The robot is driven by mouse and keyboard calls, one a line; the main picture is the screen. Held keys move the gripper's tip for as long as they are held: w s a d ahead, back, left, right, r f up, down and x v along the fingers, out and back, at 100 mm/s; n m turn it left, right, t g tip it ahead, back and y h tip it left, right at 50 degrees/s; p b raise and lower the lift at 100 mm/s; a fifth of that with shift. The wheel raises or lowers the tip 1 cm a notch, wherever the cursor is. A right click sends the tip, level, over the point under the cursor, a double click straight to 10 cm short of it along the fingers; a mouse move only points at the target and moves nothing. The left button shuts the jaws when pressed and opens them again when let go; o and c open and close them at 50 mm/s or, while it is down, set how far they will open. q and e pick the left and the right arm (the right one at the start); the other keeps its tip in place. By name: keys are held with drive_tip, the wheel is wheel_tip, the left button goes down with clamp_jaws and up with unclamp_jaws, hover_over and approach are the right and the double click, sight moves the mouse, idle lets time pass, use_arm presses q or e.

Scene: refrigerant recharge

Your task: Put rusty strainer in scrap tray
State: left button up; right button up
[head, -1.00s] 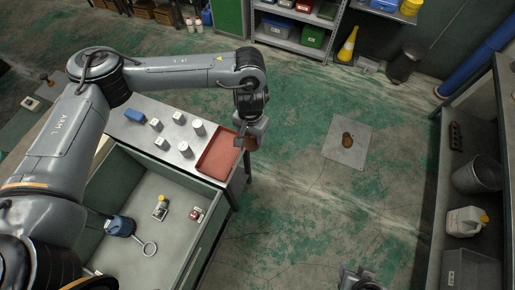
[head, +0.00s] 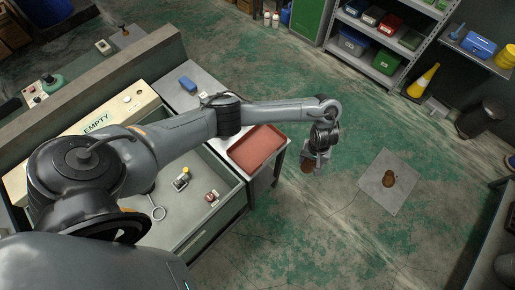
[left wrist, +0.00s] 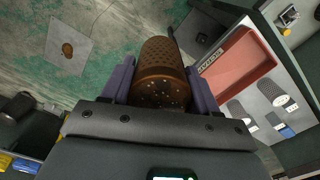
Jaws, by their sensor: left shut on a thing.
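The rusty strainer (left wrist: 162,62) is a brown perforated cylinder. My left gripper (left wrist: 160,88) is shut on it, with one grey-purple finger on each side. In the head view my left gripper (head: 317,157) points down, and the strainer (head: 308,168) shows just under it, partly hidden. They hang over the floor, to the right of the bench end. The scrap tray (head: 257,147) is a shallow red tray on the bench's right end, left of the gripper. It looks empty, and it also shows in the left wrist view (left wrist: 240,62). My right gripper is out of view.
An open drawer (head: 215,222) with small parts sits in front of the bench. A blue object (head: 188,83) lies on the bench top. A floor plate (head: 402,197) with a brown spot lies to the right. Shelves stand at the back; the floor between is clear.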

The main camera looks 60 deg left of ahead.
use_arm(q)
drive_tip(key=s+a+f+n, duration=0.3)
drive_tip(key=s+a+f, duration=0.55)
drive_tip(key=a, duration=0.25)
drive_tip(key=b, duration=0.7)
approach(249, 156)
drive_tip(key=shift+a+f+n+b, duration=0.15)
drive_tip(key=shift+f+n+b, duration=0.25)
drive_tip(key=shift+f+b, duration=0.35)
drive_tip(key=shift+f, duration=0.3)
drive_tip(key=shift+f, duration=0.1)
drive_tip(key=o, duration=1.2)
